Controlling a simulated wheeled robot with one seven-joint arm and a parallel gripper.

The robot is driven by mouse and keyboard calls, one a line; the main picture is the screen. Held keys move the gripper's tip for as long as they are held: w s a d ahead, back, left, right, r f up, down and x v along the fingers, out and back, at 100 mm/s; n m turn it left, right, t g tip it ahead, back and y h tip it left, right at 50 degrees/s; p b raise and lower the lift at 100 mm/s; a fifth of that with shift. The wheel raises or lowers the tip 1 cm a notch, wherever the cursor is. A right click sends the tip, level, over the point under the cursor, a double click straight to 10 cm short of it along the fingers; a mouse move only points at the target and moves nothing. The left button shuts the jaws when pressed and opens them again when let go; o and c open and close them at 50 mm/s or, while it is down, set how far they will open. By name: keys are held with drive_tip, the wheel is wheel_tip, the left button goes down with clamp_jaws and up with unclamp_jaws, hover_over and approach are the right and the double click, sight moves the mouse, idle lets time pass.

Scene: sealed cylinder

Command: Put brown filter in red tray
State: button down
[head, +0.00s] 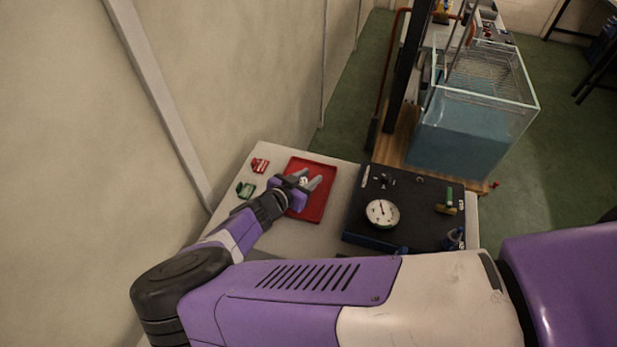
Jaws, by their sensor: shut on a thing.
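The red tray (319,206) lies on the pale table, left of the black panel. My gripper (312,183) is over the tray, with its two grey fingers pointing to the upper right. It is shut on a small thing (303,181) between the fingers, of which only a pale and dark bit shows. Its brown colour cannot be made out at this size, and no other brown filter shows on the table. I cannot tell whether the held thing touches the tray floor. My gripper and wrist hide the tray's left part.
A red-and-white item (260,165) and a green item (245,190) lie on the table left of the tray. A black panel with a round gauge (382,213) stands close on the right. A water tank (462,130) is behind it. A wall (240,80) bounds the left.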

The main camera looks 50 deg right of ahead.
drive_tip(key=shift+f, duration=0.1)
drive_tip(key=c, duration=1)
unclamp_jaws()
drive_tip(key=shift+c, duration=0.2)
drive_tip(key=shift+r, duration=0.2)
drive_tip(key=b+v, duration=0.1)
drive_tip(key=v, duration=1.1)
drive_tip(key=shift+f+b, duration=0.1)
drive_tip(key=shift+b, duration=0.2)
